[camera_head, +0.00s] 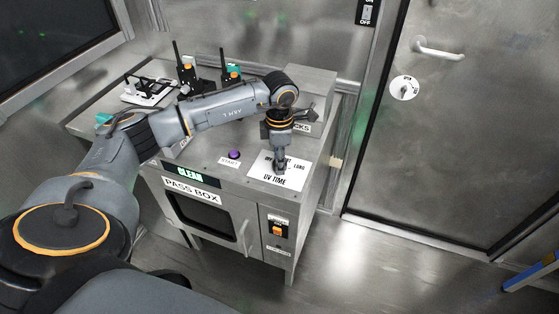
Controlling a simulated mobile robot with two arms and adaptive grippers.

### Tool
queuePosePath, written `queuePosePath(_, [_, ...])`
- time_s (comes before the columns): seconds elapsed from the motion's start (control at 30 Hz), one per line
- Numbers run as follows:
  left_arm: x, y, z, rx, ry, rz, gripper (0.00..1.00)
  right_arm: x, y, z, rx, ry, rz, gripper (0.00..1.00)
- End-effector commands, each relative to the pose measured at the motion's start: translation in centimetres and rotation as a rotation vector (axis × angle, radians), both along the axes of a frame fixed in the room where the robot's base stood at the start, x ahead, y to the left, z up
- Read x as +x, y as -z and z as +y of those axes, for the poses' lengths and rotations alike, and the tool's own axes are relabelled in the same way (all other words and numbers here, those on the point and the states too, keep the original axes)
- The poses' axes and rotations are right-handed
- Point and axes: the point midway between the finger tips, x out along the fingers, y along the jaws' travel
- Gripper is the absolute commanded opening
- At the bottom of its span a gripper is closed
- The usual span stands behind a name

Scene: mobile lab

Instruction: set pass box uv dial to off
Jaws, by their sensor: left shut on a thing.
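The pass box (192,192) stands ahead, a metal cabinet with a dark front window. On its top is a white UV TIME label plate (277,181), with "LONG" readable at its right. My left gripper (280,168) points down over this plate, shut on the UV dial. The dial itself is mostly hidden by the fingers, so I cannot read its setting. My right gripper is not in view.
A purple START button (234,154) sits left of the plate. An orange switch (278,230) is on the front panel. Radios (187,73) stand at the back of the bench.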

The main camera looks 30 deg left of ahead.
Motion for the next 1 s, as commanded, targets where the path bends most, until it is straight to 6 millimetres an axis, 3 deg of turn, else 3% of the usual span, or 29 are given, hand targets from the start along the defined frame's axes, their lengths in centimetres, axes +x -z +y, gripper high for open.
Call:
queuePosePath(0.5, [-0.02,-0.02,0.05,0.001,-0.352,0.0,0.05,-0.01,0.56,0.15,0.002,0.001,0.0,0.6])
queuePosePath(1.0, [-0.01,-0.06,0.04,0.001,-0.426,-0.001,0.05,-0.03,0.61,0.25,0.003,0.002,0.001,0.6])
